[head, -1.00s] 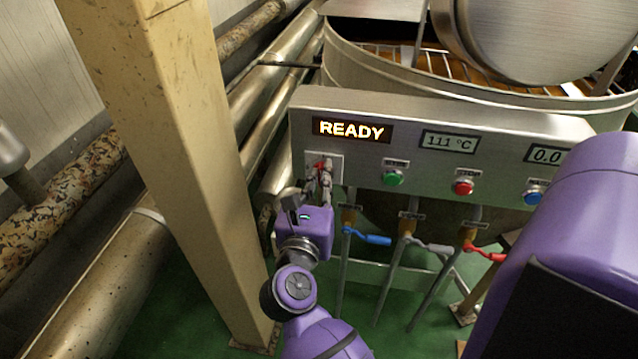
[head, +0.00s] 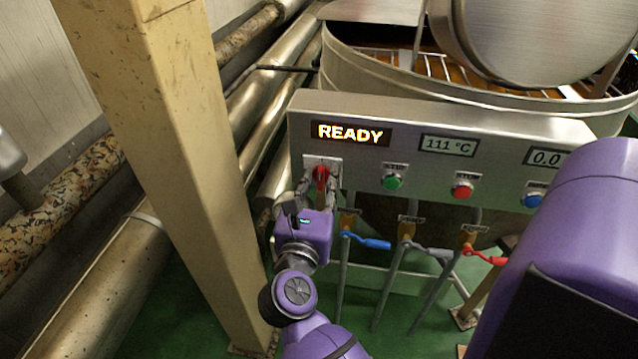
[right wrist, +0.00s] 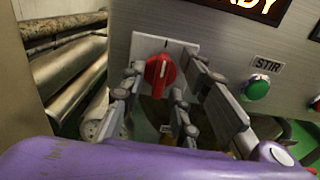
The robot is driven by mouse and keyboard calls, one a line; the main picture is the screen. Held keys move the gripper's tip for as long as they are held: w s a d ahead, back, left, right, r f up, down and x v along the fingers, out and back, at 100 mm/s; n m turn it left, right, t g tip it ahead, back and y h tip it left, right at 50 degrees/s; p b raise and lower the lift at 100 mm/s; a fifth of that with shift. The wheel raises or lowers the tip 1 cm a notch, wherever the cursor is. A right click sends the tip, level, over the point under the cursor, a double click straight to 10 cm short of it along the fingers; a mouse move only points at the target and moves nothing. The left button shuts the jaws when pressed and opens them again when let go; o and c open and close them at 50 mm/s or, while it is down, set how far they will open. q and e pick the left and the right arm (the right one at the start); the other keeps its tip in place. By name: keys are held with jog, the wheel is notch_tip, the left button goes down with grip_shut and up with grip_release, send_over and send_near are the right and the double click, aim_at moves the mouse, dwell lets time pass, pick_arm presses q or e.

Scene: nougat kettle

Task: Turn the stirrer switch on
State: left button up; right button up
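The stirrer switch is a red rotary knob (head: 320,174) on a pale plate at the left end of the control panel, under the READY display. In the right wrist view the knob (right wrist: 160,71) shows close up, its grip near upright and slightly tilted, below a dark mark on the plate. My right gripper (head: 317,188) is open in front of it. In the right wrist view its fingers (right wrist: 164,76) are spread to the left and right of the knob, with visible gaps; whether a tip touches the panel I cannot tell. My left gripper is out of view.
The panel (head: 450,115) also carries a green button (head: 393,181), a red button (head: 461,191) and a blue button (head: 532,200). Blue (head: 370,242), grey and red valve handles hang below. A beige post (head: 190,170) stands close left of my gripper. The kettle (head: 370,75) is behind.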

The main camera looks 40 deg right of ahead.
notch_tip(320, 180, up, 10)
dwell(0.6)
dwell(0.4)
